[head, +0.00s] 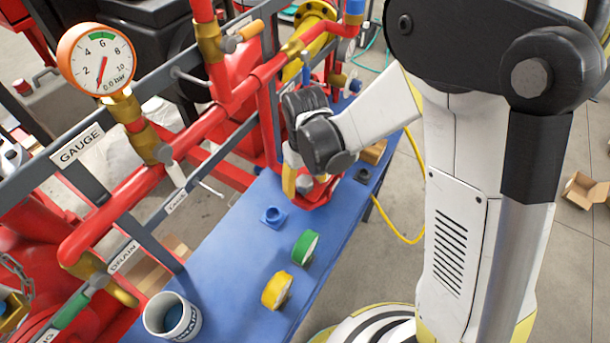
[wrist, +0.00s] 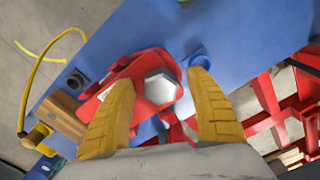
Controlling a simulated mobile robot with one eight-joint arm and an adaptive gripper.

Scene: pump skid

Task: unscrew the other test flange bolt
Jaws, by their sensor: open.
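The red test flange (wrist: 138,72) lies on the blue bench top, with a large silver hex bolt head (wrist: 160,87) standing on it. My gripper (wrist: 160,77) is open, with its yellow fingers on either side of the bolt head in the wrist view. Visible gaps separate the fingers from the bolt head in that picture; I cannot tell the height between them. In the head view my gripper (head: 298,187) points down over the red flange (head: 322,193), hiding much of it. A second bolt cannot be made out clearly.
A blue square block (head: 273,217), a green roll (head: 305,248), a yellow roll (head: 277,290) and a white cup (head: 172,318) stand on the blue bench (head: 226,270). A black block (head: 363,175) is beyond the flange. Red pipework (head: 200,133) runs along the left.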

